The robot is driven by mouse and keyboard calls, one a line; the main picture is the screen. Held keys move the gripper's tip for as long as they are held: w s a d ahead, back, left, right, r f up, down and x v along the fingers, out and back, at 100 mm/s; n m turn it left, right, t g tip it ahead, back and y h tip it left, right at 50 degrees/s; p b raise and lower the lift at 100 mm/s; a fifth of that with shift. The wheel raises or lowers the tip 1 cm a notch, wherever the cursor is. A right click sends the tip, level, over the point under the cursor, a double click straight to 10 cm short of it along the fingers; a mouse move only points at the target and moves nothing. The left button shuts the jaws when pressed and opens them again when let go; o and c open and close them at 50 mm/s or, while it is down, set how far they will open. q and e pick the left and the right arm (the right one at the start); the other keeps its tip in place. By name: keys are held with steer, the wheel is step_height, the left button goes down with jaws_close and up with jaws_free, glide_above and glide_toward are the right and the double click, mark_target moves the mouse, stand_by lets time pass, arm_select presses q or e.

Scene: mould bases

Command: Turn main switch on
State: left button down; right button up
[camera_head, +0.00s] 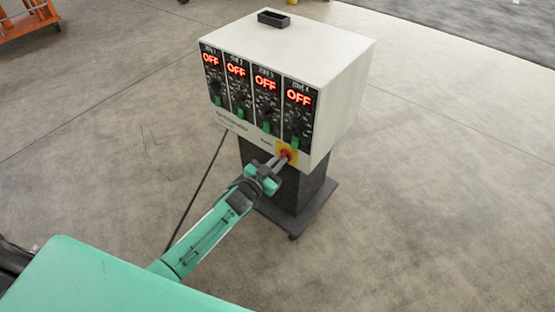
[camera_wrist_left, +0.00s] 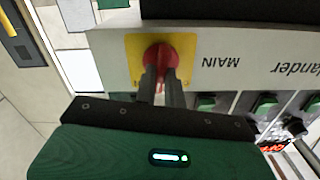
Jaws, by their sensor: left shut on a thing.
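The main switch (camera_head: 285,154) is a red knob on a yellow plate at the lower front right of a white control box (camera_head: 325,60). In the left wrist view the red knob (camera_wrist_left: 161,58) sits on its yellow plate (camera_wrist_left: 133,45) beside the word MAIN, which appears upside down. My left gripper (camera_head: 280,160) reaches the switch from the front, and its two fingers (camera_wrist_left: 161,78) are shut on the red knob. The fingers hide part of the knob. Four zone displays (camera_head: 265,82) on the box read OFF in red. My right gripper is not in view.
The box stands on a dark pedestal (camera_head: 298,190) with a wide base. A black cable (camera_head: 200,185) hangs from the box's left side. A small black tray (camera_head: 273,18) lies on top. An orange cart (camera_head: 25,18) stands far left. The floor around is clear.

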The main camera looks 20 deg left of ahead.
arm_select(q)
steer(key=shift+d+m, duration=0.15)
steer(key=shift+m, duration=3.05)
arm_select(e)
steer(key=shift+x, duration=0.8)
arm_select(q)
steer(key=c, duration=1.5)
jaws_free()
steer(key=shift+s, duration=0.1)
steer(key=p+v, duration=0.1)
steer(key=v, duration=1.2)
steer(key=shift+s, duration=0.35)
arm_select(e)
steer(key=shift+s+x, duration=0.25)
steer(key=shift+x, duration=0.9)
